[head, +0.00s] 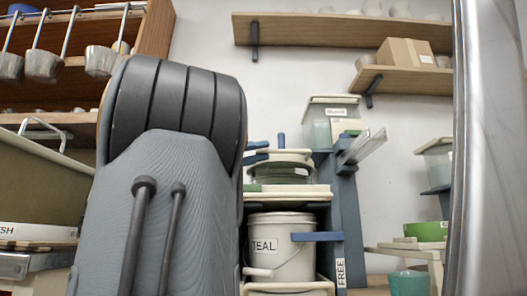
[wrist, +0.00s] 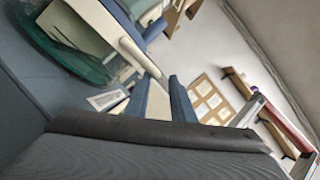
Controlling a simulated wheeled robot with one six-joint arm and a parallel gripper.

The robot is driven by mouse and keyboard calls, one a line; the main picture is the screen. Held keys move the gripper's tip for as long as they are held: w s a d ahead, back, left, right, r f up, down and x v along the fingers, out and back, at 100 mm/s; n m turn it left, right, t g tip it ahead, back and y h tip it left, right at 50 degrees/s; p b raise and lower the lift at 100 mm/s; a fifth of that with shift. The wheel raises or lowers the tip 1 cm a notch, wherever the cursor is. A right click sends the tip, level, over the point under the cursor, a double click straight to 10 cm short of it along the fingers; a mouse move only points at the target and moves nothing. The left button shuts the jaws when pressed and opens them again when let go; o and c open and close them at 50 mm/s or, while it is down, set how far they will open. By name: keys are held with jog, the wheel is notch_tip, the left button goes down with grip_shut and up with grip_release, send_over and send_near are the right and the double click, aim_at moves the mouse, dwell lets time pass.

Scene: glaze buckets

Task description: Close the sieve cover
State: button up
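A round, pale-rimmed stack that looks like the sieve (head: 283,173) sits on a cream board above the TEAL bucket in the head view. A pale disc, likely its cover (head: 284,154), shows over it; I cannot tell how far it is closed. Blue handle-like pieces (head: 281,142) stick up and out around it. My arm hides the left side of the stack and my gripper in the head view. In the wrist view my gripper (wrist: 160,85) shows two blue fingers apart, with a pale strip visible between them; I see nothing clearly held.
The TEAL bucket (head: 282,248) stands below the sieve. A blue post (head: 347,215) marked FREE rises close on the right. A lidded translucent tub (head: 331,115) is behind. A green bowl (head: 427,231) and teal cup (head: 409,284) are at right.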

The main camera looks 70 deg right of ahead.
jog(key=shift+a, duration=0.1)
jog(key=shift+w+a+f+b, duration=0.1)
jog(key=shift+w+b, duration=0.2)
jog(key=b+v, duration=0.3)
jog(key=v, duration=0.5)
jog(key=shift+w+b, duration=0.15)
jog(key=shift+b, duration=0.25)
jog(key=shift+f+b, duration=0.1)
jog(key=shift+b, duration=0.3)
dwell(0.8)
